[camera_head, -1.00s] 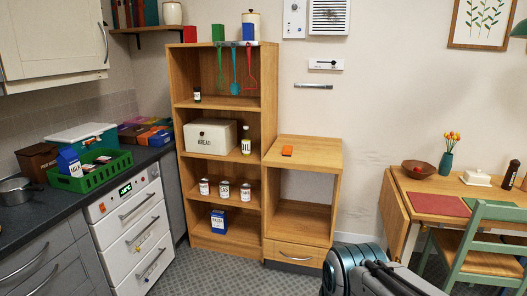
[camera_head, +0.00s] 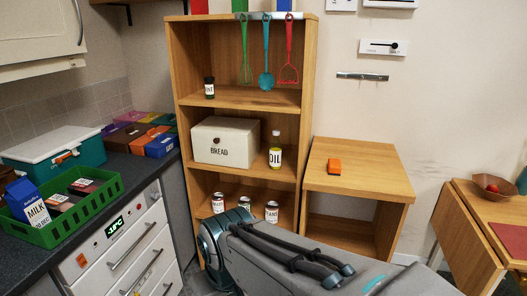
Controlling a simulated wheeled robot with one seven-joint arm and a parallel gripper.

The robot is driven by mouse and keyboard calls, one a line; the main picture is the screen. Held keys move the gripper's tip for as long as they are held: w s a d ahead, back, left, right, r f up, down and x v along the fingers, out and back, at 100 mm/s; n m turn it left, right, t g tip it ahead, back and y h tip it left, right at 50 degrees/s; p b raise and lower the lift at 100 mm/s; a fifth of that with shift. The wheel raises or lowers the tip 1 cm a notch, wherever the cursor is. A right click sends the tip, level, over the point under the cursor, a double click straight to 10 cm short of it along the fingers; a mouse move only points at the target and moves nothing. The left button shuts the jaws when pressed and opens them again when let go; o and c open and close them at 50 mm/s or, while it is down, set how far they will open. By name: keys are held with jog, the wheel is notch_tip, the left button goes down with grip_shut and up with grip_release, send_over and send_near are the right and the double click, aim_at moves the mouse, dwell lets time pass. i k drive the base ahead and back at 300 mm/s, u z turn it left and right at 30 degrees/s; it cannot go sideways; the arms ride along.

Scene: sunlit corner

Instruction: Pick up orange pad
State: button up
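The orange pad (camera_head: 334,167) is a small orange block with a darker front side. It lies alone on the top of the low wooden cabinet (camera_head: 365,180), right of the tall shelf, toward the back left of that top. My arm reaches in from the bottom right across the lower middle of the view, in front of the cabinet's open lower part. My gripper is not in view, so I cannot see its fingers or whether it holds anything.
The tall wooden shelf (camera_head: 306,130) holds a bread box (camera_head: 226,140), an oil bottle (camera_head: 275,150) and cans. Utensils hang from its top. The counter at left carries a green crate (camera_head: 75,222). A wooden table (camera_head: 465,215) stands at right. The low cabinet's top is otherwise clear.

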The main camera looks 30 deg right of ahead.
aim_at(334, 166)
jog(key=z, duration=0.3)
jog(key=i, duration=1.35)
jog(key=z, duration=1.65)
jog(key=i, duration=0.8)
jog(key=z, duration=0.75)
